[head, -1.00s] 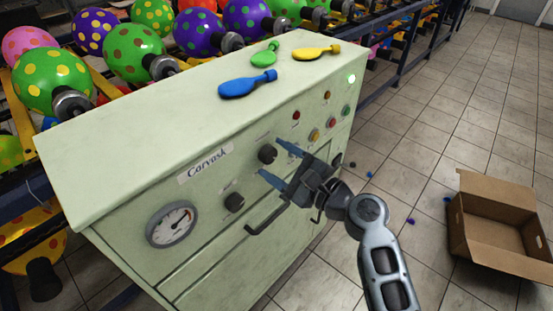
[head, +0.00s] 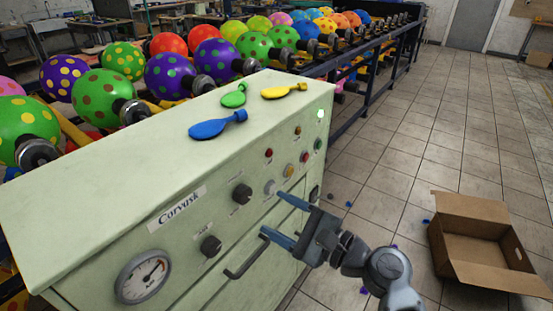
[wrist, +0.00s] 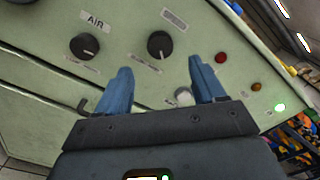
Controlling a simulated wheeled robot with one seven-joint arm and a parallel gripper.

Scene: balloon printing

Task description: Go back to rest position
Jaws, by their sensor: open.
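My gripper (head: 279,219) is open and empty in front of the pale green machine (head: 100,170). Its two blue fingers point at the control panel. In the wrist view my gripper (wrist: 158,85) has its fingers spread apart, with a dark knob (wrist: 161,44) and a light grey knob (wrist: 183,96) seen in the gap. Whether a finger touches the panel cannot be told. A second dark knob (wrist: 84,46) under the AIR label is to the left.
Blue (head: 216,125), green (head: 234,95) and yellow (head: 283,90) deflated balloons lie on the machine top. An open cardboard box (head: 480,235) stands on the floor at right. A rack with dotted balloons (head: 169,76) runs behind. The tiled floor at right is mostly clear.

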